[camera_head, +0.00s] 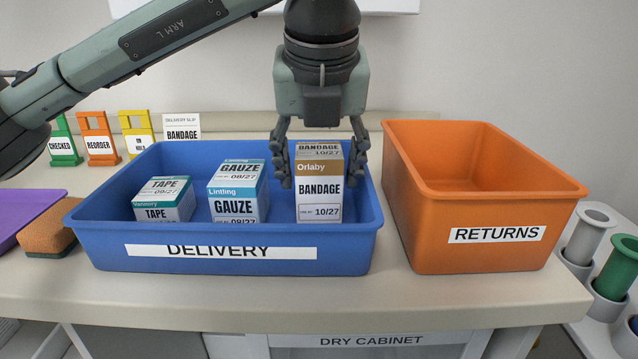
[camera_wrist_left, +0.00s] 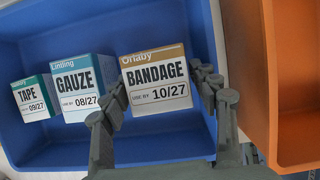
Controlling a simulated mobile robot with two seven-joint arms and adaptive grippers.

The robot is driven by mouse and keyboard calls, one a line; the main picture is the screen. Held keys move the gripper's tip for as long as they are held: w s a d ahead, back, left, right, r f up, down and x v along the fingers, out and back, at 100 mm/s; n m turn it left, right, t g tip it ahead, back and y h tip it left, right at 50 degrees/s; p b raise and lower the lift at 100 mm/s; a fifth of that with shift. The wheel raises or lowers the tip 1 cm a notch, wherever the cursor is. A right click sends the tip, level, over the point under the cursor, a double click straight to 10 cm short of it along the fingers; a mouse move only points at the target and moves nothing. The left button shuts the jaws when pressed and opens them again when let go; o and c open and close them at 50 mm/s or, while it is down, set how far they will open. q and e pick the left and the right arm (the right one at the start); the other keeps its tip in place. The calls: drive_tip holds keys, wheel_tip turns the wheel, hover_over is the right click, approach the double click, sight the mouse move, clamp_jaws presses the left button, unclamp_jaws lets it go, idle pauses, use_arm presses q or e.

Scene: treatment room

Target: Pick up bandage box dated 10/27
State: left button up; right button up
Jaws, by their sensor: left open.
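The bandage box (camera_head: 319,190), white with a brown Orlaby band and the date 10/27, stands upright at the right end of the blue delivery bin (camera_head: 340,262). My left gripper (camera_head: 320,180) points down over it, open, with one finger on each side of the box. In the left wrist view the bandage box (camera_wrist_left: 156,82) lies between and beyond the fingertips of the gripper (camera_wrist_left: 165,105). I cannot tell whether the fingers touch it. My right gripper is in neither view.
A gauze box (camera_head: 238,192) and a tape box (camera_head: 164,199) stand left of it in the bin. An orange returns bin (camera_head: 480,255) stands close on the right. A sponge (camera_head: 46,238) and a purple tray (camera_head: 25,212) lie left. Coloured tags (camera_head: 98,140) stand behind.

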sight(319, 188)
use_arm(q)
drive_tip(key=x, duration=0.4)
drive_tip(key=shift+w, duration=0.25)
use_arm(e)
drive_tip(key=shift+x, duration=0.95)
use_arm(q)
drive_tip(key=shift+c, duration=0.4)
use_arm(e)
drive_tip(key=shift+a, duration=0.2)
use_arm(q)
drive_tip(key=c, duration=0.9)
